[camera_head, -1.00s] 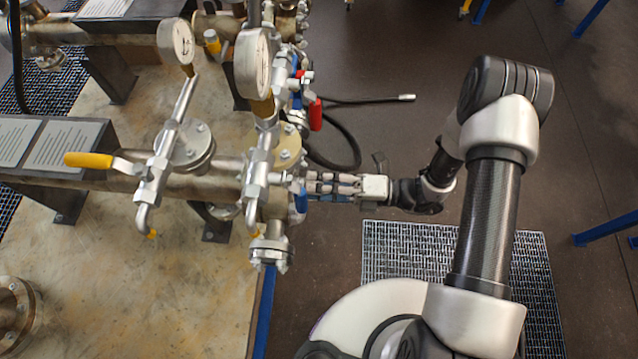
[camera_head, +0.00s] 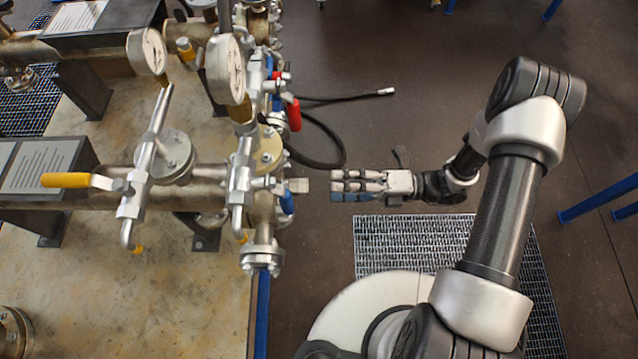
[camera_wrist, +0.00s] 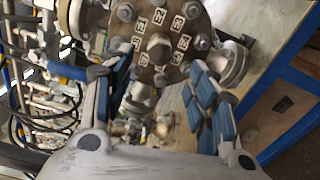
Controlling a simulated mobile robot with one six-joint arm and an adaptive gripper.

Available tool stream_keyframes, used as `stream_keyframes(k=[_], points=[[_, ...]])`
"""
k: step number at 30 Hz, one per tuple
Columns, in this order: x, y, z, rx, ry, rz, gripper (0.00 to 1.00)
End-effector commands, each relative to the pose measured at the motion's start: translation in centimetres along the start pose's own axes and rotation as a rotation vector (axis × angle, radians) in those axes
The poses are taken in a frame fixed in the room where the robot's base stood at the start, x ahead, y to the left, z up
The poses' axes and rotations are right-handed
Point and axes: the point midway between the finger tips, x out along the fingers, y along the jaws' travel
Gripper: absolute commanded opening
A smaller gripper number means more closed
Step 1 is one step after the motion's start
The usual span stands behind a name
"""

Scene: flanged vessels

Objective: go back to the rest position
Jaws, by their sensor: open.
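My gripper (camera_head: 334,185) is open and empty in the head view. It is to the right of the flanged vessel's end (camera_head: 265,205), with a clear gap of bare floor between them. In the wrist view my gripper (camera_wrist: 165,105) shows its two blue-padded fingers spread apart. Between and beyond them is a round bolted flange (camera_wrist: 160,45) with labelled plates around its central bolt. My arm reaches in from the right side of the head view.
Two pressure gauges (camera_head: 225,70) and a yellow-handled valve (camera_head: 66,180) stand on the pipework at left. A red valve handle (camera_head: 294,114) and a black hose (camera_head: 325,150) are near the vessel end. A floor grating (camera_head: 385,235) lies below my gripper. Open floor extends right.

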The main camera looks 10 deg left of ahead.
Motion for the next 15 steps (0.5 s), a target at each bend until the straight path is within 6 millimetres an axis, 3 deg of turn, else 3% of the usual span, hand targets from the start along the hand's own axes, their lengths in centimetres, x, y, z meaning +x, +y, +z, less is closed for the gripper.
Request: stream_keyframes(k=[6,15], points=[[-2.8,0.0,0.0,-0.001,-0.002,0.001,0.53],[-3.2,0.0,0.0,-0.001,0.002,0.001,0.53]])
